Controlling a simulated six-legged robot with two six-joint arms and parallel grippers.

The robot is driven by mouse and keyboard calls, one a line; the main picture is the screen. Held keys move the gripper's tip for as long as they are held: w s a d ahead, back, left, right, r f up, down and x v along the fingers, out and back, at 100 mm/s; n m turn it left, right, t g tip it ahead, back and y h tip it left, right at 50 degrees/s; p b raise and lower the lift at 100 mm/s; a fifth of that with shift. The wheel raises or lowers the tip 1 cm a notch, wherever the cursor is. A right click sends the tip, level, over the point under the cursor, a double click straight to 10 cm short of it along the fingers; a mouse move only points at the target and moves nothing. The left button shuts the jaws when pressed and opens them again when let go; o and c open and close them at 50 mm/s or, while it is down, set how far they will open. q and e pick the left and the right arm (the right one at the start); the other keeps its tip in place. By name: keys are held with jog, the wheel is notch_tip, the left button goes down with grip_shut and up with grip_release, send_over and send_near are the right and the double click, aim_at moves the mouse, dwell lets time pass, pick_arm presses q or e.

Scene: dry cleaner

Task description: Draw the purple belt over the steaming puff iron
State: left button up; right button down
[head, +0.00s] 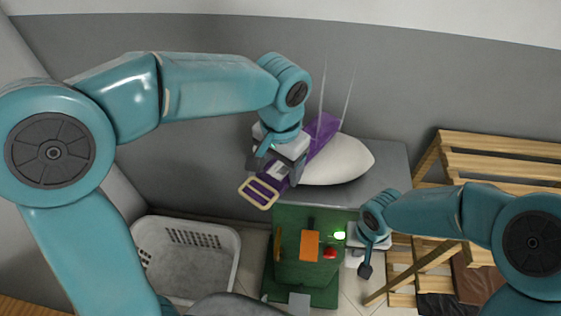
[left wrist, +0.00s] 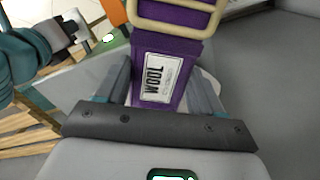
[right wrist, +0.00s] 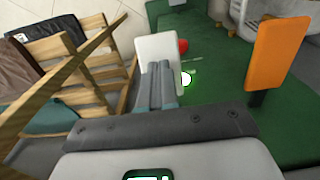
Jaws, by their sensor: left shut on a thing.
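The purple belt (head: 322,130) lies along the left side of the white puff iron (head: 340,162), its pale buckle (head: 259,192) hanging past the table's front edge. My left gripper (head: 287,172) is shut on the belt near the buckle end. In the left wrist view the belt (left wrist: 172,55) runs between the fingers, with a white WOOL label facing the camera. Whether the belt touches the puff is hidden by my gripper. My right gripper (head: 365,268) is low beside the green panel. Its fingers (right wrist: 162,85) are together, with nothing visible between them.
The green panel (head: 290,275) carries an orange lever (head: 309,246), a red knob (head: 330,253) and a lit green lamp (head: 340,236). The grey table (head: 393,160) is bare at right. A white basket (head: 185,225) stands at left, a wooden rack (head: 485,140) at right.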

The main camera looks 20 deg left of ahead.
aim_at(272, 179)
pick_arm(q)
jog(key=shift+s+f, duration=0.1)
jog(key=shift+f, duration=0.2)
pick_arm(e)
jog(key=shift+s, duration=0.1)
pick_arm(q)
jog(key=shift+s, duration=0.1)
jog(key=shift+s+a, duration=0.2)
jog(key=shift+s, duration=0.5)
jog(key=shift+s+a, duration=0.15)
jog(key=shift+s, duration=0.5)
jog(key=shift+w, duration=0.1)
jog(key=shift+w+d, duration=0.25)
jog(key=shift+w, duration=0.7)
jog(key=shift+w+d, duration=0.25)
jog(key=shift+w, duration=0.7)
jog(key=shift+w+d, duration=0.25)
jog(key=shift+w, duration=0.7)
jog(key=shift+r, duration=0.1)
jog(key=shift+r, duration=2.45)
pick_arm(e)
jog(key=shift+r, duration=0.1)
notch_tip(272, 179, up, 7)
